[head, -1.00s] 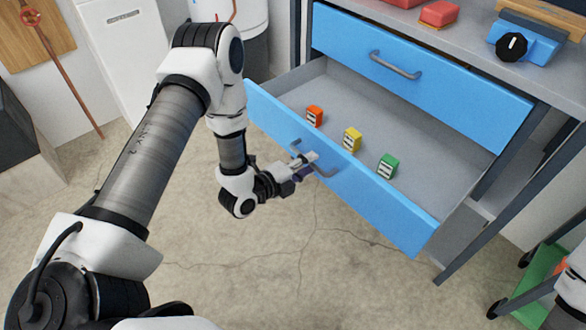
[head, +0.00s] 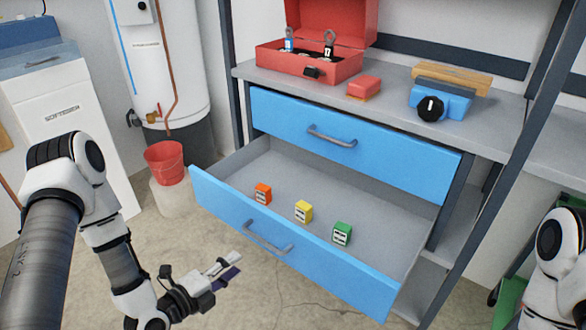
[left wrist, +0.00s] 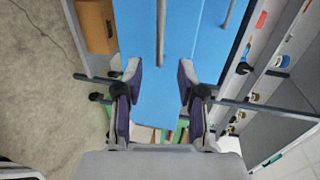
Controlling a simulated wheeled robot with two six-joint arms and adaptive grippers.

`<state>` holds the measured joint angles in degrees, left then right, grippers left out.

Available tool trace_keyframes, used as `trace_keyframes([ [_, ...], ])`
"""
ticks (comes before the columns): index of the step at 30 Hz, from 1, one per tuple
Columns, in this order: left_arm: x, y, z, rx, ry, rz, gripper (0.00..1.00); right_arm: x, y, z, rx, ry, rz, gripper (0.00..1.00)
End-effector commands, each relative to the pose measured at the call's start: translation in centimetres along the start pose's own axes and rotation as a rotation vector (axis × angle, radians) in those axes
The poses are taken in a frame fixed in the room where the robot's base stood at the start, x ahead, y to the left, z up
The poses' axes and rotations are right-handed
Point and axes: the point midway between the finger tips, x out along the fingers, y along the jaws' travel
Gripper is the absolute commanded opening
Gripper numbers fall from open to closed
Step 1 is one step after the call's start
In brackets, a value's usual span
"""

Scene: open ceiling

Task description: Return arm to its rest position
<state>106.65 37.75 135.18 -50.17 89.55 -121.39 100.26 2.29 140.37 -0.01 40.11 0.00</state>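My left gripper (head: 230,270) is in front of the open lower drawer (head: 300,246), to the left of its handle (head: 268,238) and apart from it. In the left wrist view the left gripper (left wrist: 160,85) is open, with nothing between its fingers and the blue drawer front (left wrist: 195,50) beyond them. An orange block (head: 263,193), a yellow block (head: 303,211) and a green block (head: 342,233) stand in the drawer. My right arm shows in part at the right edge of the head view; its gripper is out of view.
The closed upper drawer (head: 350,140) is above the open one. On the grey worktop (head: 400,105) stand a red toolbox (head: 310,62), a red block (head: 364,87) and a blue device with a black knob (head: 440,103). A red bucket (head: 166,163) stands left. Open floor lies before the drawer.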

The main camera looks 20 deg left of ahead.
Motion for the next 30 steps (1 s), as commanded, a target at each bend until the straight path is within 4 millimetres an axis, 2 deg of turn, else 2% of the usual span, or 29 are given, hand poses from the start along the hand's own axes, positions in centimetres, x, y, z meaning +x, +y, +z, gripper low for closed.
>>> trace_keyframes([
  [2, 0.0, 0.2, -0.1, 0.0, 0.003, 0.004, 0.39, 0.0, 0.0, 0.0, 0.0, 0.0, 0.0, 0.4],
  [4, 0.2, 0.5, -1.1, 0.011, 0.031, 0.016, 0.39, 0.0, 0.0, 0.0, 0.0, 0.0, 0.0, 0.4],
  [8, 1.1, 2.0, -5.0, 0.058, 0.129, 0.089, 0.39, 0.0, 0.0, 0.0, 0.0, 0.0, 0.0, 0.4],
  [10, 1.1, 4.9, -7.5, 0.028, 0.17, 0.238, 0.39, 0.0, 0.0, 0.0, 0.0, 0.0, 0.0, 0.4],
  [12, 0.1, 8.7, -9.5, -0.129, 0.151, 0.45, 0.39, 0.0, 0.0, 0.0, 0.0, 0.0, 0.0, 0.4],
  [14, -1.3, 11.3, -10.3, -0.282, 0.084, 0.606, 0.39, 0.0, 0.0, 0.0, 0.0, 0.0, 0.0, 0.4],
  [18, -5.3, 16.0, -11.0, -0.666, -0.215, 0.893, 0.39, 0.0, 0.0, 0.0, 0.0, 0.0, 0.0, 0.4],
  [21, -8.3, 17.9, -10.8, -0.928, -0.5, 0.996, 0.39, 0.0, 0.0, 0.0, 0.0, 0.0, 0.0, 0.4],
  [27, -12.8, 19.5, -10.0, -1.362, -1.033, 0.982, 0.39, 0.0, 0.0, 0.0, 0.0, 0.0, 0.0, 0.4],
  [30, -14.2, 19.8, -10.1, -1.536, -1.243, 0.921, 0.39, 0.0, 0.0, 0.0, 0.0, 0.0, 0.0, 0.4],
])
